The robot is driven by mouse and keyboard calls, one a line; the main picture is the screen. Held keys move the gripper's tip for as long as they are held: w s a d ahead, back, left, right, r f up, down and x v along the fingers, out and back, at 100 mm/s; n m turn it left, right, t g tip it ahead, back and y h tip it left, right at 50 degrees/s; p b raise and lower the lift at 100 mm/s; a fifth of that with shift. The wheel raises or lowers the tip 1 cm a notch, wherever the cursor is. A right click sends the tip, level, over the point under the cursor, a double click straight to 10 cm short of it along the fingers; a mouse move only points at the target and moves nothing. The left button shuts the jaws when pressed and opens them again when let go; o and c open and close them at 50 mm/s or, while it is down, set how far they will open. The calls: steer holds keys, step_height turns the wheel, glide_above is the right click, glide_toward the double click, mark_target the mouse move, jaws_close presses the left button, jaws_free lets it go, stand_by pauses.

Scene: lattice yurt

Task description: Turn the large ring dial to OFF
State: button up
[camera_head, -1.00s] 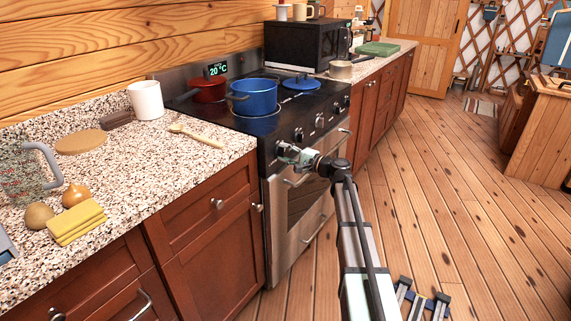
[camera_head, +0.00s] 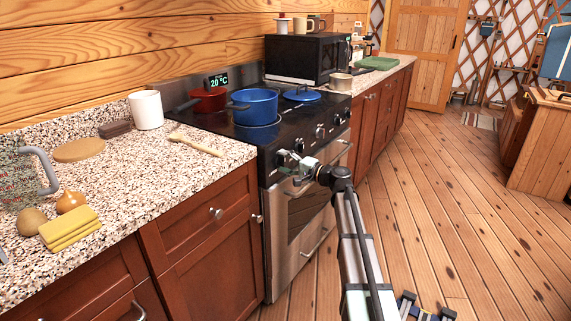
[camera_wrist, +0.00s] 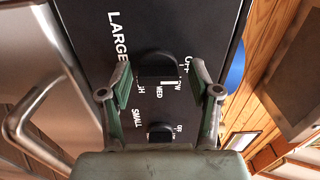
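The large ring dial (camera_wrist: 152,64) is a black knob beside the word LARGE on the stove's black control panel in the wrist view. Its white mark is near LOW and MED, away from OFF at the upper right. My gripper (camera_wrist: 162,92) is open, with one finger on either side of the dial in this view; I cannot tell whether either touches it. In the head view my gripper (camera_head: 297,168) is at the near end of the stove's front panel, and it partly hides the knobs there.
A second knob (camera_wrist: 160,131) marked SMALL is close to the dial. The oven handle (camera_wrist: 30,105) sticks out beside the panel. A blue pot (camera_head: 255,106) and a red pot (camera_head: 207,100) stand on the stove. The floor (camera_head: 440,210) to the right is clear.

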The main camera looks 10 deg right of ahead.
steer(key=shift+f, duration=0.1)
steer(key=v, duration=1.2)
